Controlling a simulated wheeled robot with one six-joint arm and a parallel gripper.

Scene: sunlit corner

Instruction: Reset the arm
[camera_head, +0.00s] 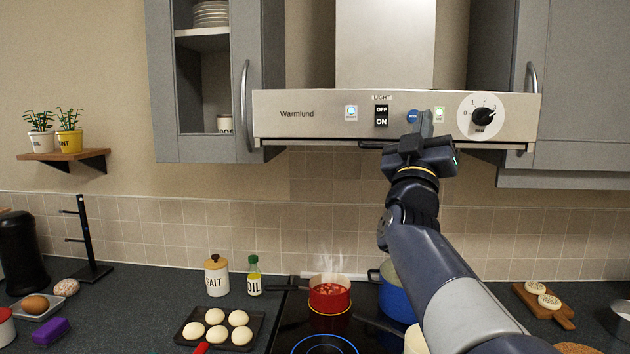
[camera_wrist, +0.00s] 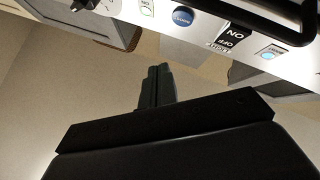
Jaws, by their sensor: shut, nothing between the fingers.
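My arm is raised and reaches up to the range hood (camera_head: 305,114). My gripper (camera_head: 425,120) is in front of the hood's control panel, near a round blue button (camera_head: 412,116) and left of the dial (camera_head: 481,116). In the wrist view my gripper (camera_wrist: 157,72) has its fingers together with nothing between them. The blue button (camera_wrist: 183,17) shows beyond the fingertips there, apart from them in that picture. The ON/OFF light switch (camera_head: 381,116) is to the left of the button.
Below, a steaming red pot (camera_head: 330,298) and a blue pot (camera_head: 396,300) stand on the cooktop. A dark tray of pale round items (camera_head: 254,322) is to the left. A salt jar (camera_head: 216,278) and oil bottle (camera_head: 254,277) stand behind it. Grey cabinets (camera_head: 580,80) flank the hood.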

